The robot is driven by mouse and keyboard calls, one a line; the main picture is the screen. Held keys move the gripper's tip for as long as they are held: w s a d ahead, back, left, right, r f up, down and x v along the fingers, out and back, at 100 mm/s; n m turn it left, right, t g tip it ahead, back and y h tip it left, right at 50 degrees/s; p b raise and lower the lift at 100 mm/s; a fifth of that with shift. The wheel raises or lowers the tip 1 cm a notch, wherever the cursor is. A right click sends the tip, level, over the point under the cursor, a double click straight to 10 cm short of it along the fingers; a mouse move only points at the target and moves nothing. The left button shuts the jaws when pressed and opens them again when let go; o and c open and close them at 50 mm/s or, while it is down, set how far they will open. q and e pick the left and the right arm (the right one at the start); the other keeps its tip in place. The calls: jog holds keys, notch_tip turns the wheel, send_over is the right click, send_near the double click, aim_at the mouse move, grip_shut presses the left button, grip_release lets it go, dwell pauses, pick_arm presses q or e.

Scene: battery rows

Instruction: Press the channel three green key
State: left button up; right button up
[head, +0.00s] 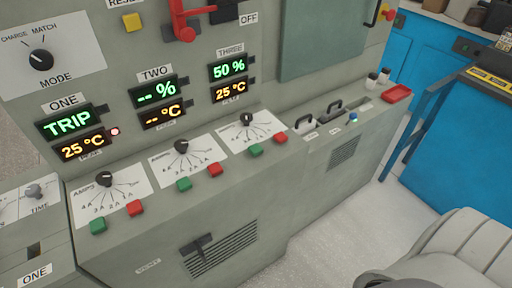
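The channel three green key (255,150) sits on the sloping ledge of the grey console in the head view, below the channel three dial (246,119). A red key (281,138) is just right of it. Nothing covers the green key. The THREE display (229,67) reads 50 % in green, with 25 °C in amber (231,91) below. Neither of my grippers shows in this view.
Channel two has a green key (184,184) and red key (215,170); channel one has a green key (98,226) and red key (135,208). Channel one's display (68,122) reads TRIP beside a lit red lamp (115,131). A red tray (396,93) lies right.

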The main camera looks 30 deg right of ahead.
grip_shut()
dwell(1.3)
